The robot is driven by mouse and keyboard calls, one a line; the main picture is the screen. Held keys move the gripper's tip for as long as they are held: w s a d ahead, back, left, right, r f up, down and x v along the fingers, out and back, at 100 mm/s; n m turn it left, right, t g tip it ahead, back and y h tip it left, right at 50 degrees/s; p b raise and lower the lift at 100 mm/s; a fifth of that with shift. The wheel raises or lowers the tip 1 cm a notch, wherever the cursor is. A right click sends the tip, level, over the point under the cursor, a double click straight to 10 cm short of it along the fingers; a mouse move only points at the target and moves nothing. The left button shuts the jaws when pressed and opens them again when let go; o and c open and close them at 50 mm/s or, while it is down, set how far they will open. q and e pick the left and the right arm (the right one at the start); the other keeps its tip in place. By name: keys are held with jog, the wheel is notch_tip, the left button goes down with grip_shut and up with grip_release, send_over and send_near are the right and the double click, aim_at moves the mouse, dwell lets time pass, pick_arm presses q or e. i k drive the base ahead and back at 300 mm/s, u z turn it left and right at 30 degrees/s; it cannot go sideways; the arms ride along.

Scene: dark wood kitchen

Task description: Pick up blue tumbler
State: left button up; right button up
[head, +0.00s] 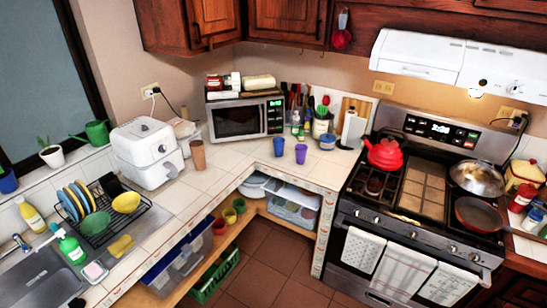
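Two small blue-violet tumblers stand upright near the inner corner of the tiled counter in the head view. One tumbler (278,146) is on the left, near the counter's front edge. The other tumbler (301,154) stands just to its right, apart from it. Neither of my grippers is in view, and nothing is seen touching the tumblers.
A brown cup (198,154) and a white air fryer (148,152) are to the left. The stove (420,205) is at the right. The counter around the tumblers is mostly clear.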

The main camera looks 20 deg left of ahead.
aim_at(279, 147)
jog(key=u, duration=0.7)
jog(key=i, duration=1.35)
jog(key=z, duration=0.5)
jog(key=i, duration=0.55)
jog(key=z, duration=0.45)
